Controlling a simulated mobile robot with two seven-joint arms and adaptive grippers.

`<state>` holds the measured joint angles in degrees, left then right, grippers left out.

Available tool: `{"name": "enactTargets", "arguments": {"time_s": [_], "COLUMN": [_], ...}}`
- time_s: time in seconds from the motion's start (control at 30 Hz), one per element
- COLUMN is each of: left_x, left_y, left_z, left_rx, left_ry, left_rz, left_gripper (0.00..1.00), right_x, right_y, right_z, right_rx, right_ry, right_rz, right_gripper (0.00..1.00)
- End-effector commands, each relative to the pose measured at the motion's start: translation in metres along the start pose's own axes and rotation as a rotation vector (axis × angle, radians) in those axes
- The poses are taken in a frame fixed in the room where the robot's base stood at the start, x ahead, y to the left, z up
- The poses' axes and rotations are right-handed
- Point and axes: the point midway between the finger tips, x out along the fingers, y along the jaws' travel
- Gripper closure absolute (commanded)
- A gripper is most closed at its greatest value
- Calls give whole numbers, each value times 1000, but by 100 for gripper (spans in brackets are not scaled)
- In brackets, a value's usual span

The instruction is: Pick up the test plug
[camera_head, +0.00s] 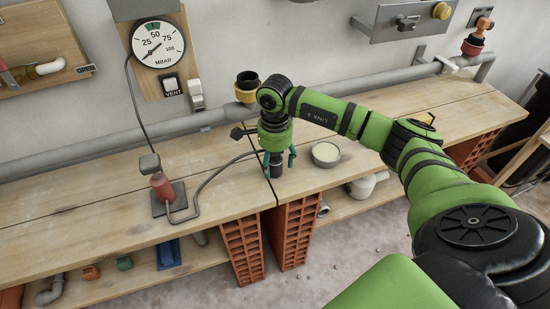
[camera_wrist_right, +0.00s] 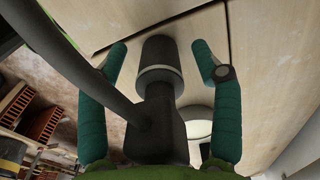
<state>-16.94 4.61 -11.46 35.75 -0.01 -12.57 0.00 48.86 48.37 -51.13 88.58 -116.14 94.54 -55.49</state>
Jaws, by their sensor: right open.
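The test plug (camera_wrist_right: 160,88) is a dark cylinder with a pale grey band and a narrower dark body; a dark hose joins its side. In the head view the plug (camera_head: 276,165) is upright at the bench's front edge, partly hidden by my right gripper (camera_head: 280,169). In the right wrist view my right gripper (camera_wrist_right: 160,49) is open, with one teal finger on each side of the plug and a visible gap at both sides. I cannot tell whether the plug's lower end touches the bench. My left gripper is not in view.
A red hand pump (camera_head: 162,187) on a dark plate stands left on the bench, joined to hoses. A round tin (camera_head: 326,154) of pale paste stands just right of my gripper. A grey pipe (camera_head: 130,138) runs along the wall behind. The left bench top is mostly clear.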

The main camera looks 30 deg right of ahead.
Motion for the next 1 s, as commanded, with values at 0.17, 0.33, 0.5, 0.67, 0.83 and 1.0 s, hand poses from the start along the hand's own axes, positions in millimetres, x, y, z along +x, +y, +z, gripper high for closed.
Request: {"name": "enactTargets", "arguments": {"time_s": [0.17, 0.33, 0.5, 0.67, 0.83, 1.0], "left_x": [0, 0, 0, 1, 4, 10], "left_y": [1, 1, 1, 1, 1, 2], "left_z": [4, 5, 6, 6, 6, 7], "left_rx": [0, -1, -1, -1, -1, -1], "left_ry": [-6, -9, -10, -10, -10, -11], "left_rz": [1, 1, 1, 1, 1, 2], "left_gripper": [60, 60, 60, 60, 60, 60], "right_x": [0, 0, 0, -4, -22, -49], "right_y": [0, 0, 0, 0, -1, 14], "right_z": [0, 0, 0, 0, 0, -9], "right_rx": [-1, -1, -1, -1, -2, -1], "right_ry": [0, 0, 0, 0, -1, 3], "right_rz": [0, 0, 0, -2, -5, -3], "right_gripper": [70, 95, 96, 96, 96, 96]}}
